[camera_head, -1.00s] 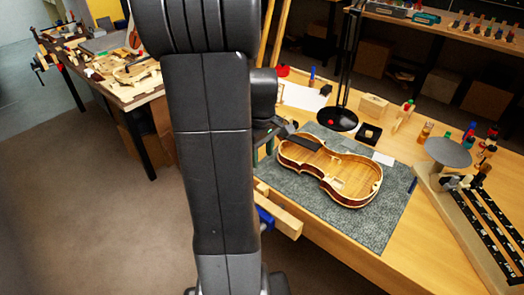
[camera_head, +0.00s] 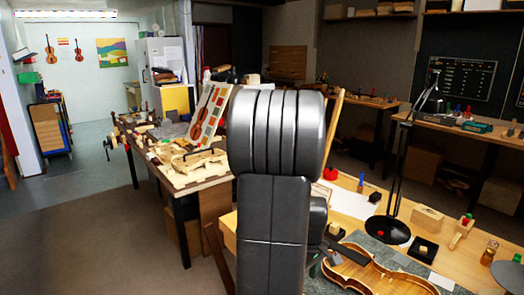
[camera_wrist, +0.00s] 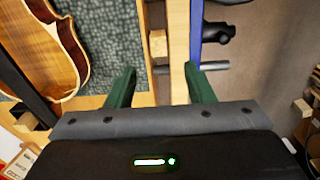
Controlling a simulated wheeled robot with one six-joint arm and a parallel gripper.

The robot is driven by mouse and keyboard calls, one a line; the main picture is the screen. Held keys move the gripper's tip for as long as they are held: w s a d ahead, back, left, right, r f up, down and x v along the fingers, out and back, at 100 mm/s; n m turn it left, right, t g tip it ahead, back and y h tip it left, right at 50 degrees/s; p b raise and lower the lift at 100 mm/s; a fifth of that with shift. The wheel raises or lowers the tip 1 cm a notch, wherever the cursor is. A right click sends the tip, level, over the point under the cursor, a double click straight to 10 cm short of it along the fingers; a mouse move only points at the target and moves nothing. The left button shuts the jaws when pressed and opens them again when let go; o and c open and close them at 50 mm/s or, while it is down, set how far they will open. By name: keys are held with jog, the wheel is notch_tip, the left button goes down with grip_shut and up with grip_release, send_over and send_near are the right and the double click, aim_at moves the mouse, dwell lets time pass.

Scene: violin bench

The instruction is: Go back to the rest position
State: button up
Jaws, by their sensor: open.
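My gripper (camera_wrist: 162,84) is open in the wrist view. Its two green fingers stand apart with nothing held between them. Below them lies the front edge of the bench with a wooden bar (camera_wrist: 179,45) and a blue strip (camera_wrist: 196,35). An open violin body (camera_wrist: 45,50) lies on the grey-green mat (camera_wrist: 98,40) to the left of the fingers, apart from them. In the head view the violin body (camera_head: 372,275) shows at the lower right, cut by the picture's edge. There my arm hides most of the gripper.
A black desk lamp (camera_head: 388,229), a wooden block (camera_head: 427,219) and small bottles stand on the bench. A second bench (camera_head: 190,180) with wooden parts and an easel picture (camera_head: 208,115) is behind at left. Bare floor (camera_head: 80,245) lies at lower left.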

notch_tip(320, 180, down, 8)
jog(key=shift+d+f, duration=0.1)
jog(key=shift+s+f, duration=0.1)
jog(key=shift+s, duration=0.05)
dwell(0.5)
